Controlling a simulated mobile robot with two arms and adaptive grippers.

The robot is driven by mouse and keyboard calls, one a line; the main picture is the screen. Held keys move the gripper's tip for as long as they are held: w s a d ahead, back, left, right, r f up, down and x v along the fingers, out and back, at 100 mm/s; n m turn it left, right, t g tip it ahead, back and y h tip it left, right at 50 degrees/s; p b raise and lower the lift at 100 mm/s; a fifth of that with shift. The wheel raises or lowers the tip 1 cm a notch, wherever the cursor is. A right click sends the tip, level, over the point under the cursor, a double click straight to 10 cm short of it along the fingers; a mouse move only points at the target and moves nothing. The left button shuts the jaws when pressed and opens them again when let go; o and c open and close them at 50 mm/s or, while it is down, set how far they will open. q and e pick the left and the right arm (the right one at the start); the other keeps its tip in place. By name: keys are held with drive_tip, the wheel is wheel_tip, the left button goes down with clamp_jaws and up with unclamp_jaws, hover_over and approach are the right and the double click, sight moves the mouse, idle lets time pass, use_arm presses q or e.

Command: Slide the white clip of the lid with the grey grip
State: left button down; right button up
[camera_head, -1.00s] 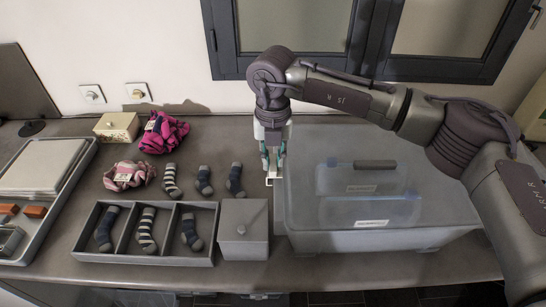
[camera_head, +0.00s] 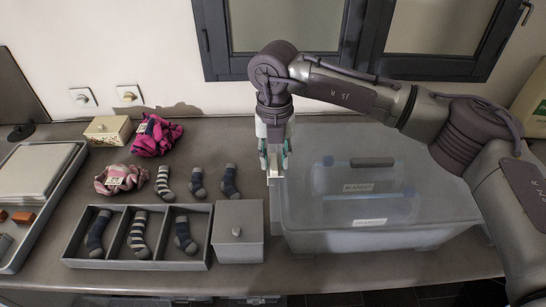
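The translucent box (camera_head: 380,241) on the right of the counter has a pale lid (camera_head: 300,195) with a dark grey grip (camera_head: 373,162) on top. A white clip (camera_head: 275,173) sits at the lid's left edge, near its middle. My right gripper (camera_head: 275,162) points down right over this clip, with its teal-edged fingers apart on either side. I cannot tell whether the fingers press on the clip. My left gripper is not in view.
Left of the box stand a small grey lidded box (camera_head: 238,245) and a divided tray (camera_head: 140,265) with socks. Loose socks (camera_head: 196,182), pink bundles (camera_head: 155,135) and a cream box (camera_head: 108,130) lie behind. A window frame (camera_head: 420,68) is at the back.

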sight(275, 161)
drive_tip(key=shift+o, duration=0.3)
wheel_tip(275, 161, up, 12)
idle(0.5)
